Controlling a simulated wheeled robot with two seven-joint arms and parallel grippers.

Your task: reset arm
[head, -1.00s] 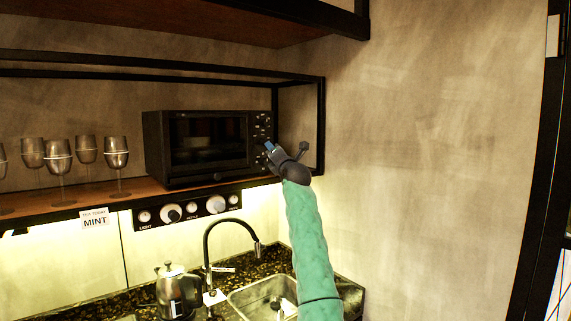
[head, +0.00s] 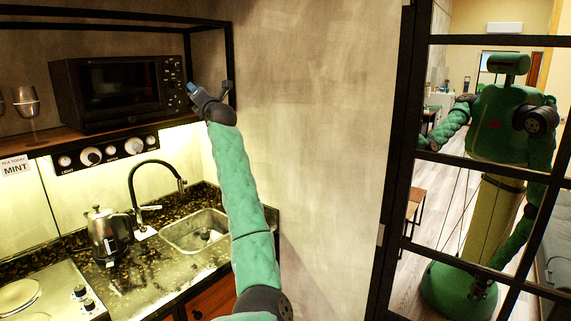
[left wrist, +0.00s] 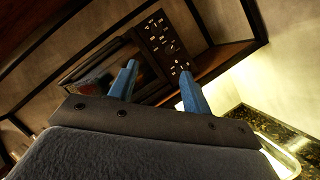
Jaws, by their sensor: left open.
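My left arm reaches up from the bottom of the head view. Its gripper (head: 191,88) is beside the right end of the black microwave (head: 112,92), near the control panel (head: 176,84). In the left wrist view the two blue fingers (left wrist: 158,70) stand apart with nothing between them. The microwave's control panel (left wrist: 162,42) shows just beyond them; I cannot tell whether they touch it.
The microwave stands on a wooden shelf (head: 45,137) with a black frame. Below are a kettle (head: 108,232), faucet (head: 150,163) and sink (head: 197,230). A plain wall (head: 310,120) is right of my arm. Black-framed panes at right show a green robot (head: 505,125), possibly a reflection.

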